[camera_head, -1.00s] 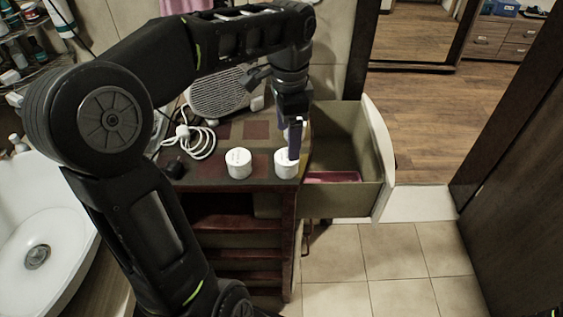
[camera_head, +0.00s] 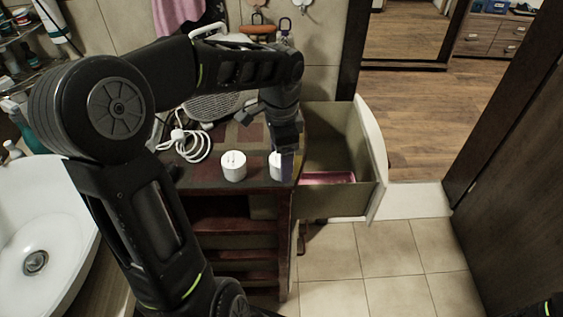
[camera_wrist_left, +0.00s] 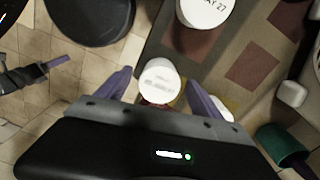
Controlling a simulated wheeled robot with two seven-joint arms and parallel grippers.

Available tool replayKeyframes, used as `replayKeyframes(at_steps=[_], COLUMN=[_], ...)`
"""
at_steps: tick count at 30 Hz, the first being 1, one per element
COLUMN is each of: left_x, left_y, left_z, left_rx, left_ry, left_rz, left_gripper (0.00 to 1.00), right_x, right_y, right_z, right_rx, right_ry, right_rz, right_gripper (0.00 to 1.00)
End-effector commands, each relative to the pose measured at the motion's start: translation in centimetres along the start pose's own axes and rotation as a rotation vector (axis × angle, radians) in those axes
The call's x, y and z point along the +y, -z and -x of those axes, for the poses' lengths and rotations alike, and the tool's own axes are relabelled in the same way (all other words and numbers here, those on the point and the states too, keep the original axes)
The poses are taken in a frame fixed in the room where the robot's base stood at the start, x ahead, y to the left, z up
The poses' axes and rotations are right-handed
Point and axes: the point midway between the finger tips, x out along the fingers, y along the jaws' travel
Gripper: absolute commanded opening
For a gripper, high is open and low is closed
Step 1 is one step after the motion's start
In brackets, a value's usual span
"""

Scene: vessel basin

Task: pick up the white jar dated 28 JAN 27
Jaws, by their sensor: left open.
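Two white round jars stand near the front edge of the cabinet top. The right jar (camera_head: 274,164) is partly hidden by my left gripper (camera_head: 284,164), which reaches down over it. In the left wrist view this jar (camera_wrist_left: 159,80) sits between the open purple fingers of my left gripper (camera_wrist_left: 158,88); I see no clear contact. Its lid print is too blurred to read. The left jar (camera_head: 233,166) stands apart from the gripper; in the wrist view its lid (camera_wrist_left: 205,10) ends in "AY 27". My right gripper (camera_wrist_left: 55,63) shows at the wrist view's left edge, its opening unclear.
An open drawer (camera_head: 350,200) juts out right of the cabinet top, with a pink item (camera_head: 328,178) inside. A coiled white cable (camera_head: 190,146) lies behind the jars. A white basin (camera_head: 45,215) is at left. Tiled floor lies in front.

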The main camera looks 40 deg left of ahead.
Motion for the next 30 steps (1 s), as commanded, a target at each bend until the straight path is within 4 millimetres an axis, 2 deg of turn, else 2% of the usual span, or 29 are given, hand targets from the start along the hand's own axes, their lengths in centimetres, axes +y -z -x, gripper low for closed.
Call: replayKeyframes(at_steps=[4,21,30], left_x=[0.05,0.03,0.03], left_y=[0.02,0.03,0.03], left_z=[-1.04,-1.04,-1.03], left_rx=[0.001,0.002,0.002], left_ry=[-0.001,0.0,0.0], left_rz=[-0.001,-0.001,-0.001], left_gripper=[0.76,0.76,0.52], right_x=[-0.02,-0.02,-0.02], right_y=[-0.03,-0.02,-0.01], right_z=[0.12,0.09,0.09], right_rx=[-0.001,0.0,0.0], right_ry=[-0.001,-0.001,0.0], right_rz=[-0.001,-0.001,-0.001], right_gripper=[0.36,0.36,0.36])
